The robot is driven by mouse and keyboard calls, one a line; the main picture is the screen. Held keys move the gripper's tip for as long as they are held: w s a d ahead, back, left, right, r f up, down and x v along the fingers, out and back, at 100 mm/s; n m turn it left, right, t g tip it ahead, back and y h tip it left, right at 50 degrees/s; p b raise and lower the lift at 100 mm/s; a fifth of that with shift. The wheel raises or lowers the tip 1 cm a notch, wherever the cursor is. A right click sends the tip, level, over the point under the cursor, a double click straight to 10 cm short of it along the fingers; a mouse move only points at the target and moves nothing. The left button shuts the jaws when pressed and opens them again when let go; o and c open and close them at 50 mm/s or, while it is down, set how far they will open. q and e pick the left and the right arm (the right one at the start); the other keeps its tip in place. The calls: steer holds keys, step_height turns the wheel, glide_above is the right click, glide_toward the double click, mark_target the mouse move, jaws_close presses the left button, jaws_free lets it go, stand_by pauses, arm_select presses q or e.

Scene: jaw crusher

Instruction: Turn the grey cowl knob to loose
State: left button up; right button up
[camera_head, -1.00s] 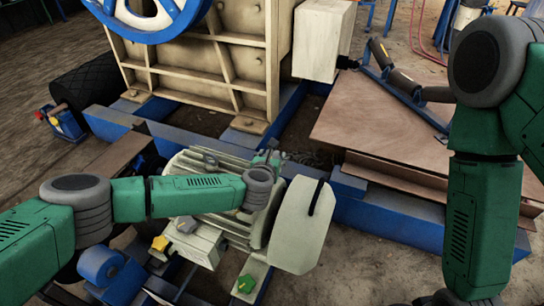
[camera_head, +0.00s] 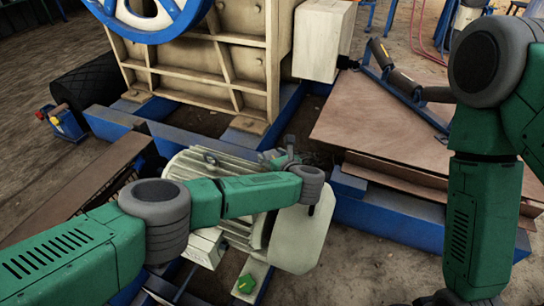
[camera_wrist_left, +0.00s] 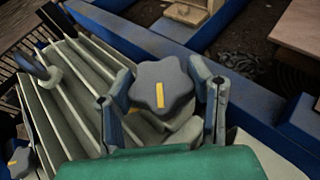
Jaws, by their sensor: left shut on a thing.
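The grey cowl knob (camera_wrist_left: 160,85) is a lobed star knob with a yellow stripe, seen in the left wrist view. The stripe runs nearly straight up and down in that picture. My left gripper (camera_wrist_left: 163,92) has one finger on each side of the knob and is shut on it. In the head view my left gripper (camera_head: 285,155) is small, at the far end of the motor, and the knob cannot be made out there. The pale ribbed motor (camera_head: 215,165) has a rounded cowl (camera_head: 300,238) at its right end. My right gripper is out of view below my right arm.
A green knob (camera_head: 246,284) sits near the motor's front. The cream crusher body (camera_head: 200,65) with a blue wheel stands behind. Blue frame beams (camera_head: 400,222) and a brown plate (camera_head: 385,120) lie to the right. Bare ground is open at the bottom right.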

arm_select(q)
steer(key=shift+d, duration=0.1)
stand_by(0.4)
steer(key=o, duration=1.2)
steer(key=shift+c, duration=0.2)
steer(key=v, duration=1.2)
steer(key=shift+d, duration=0.1)
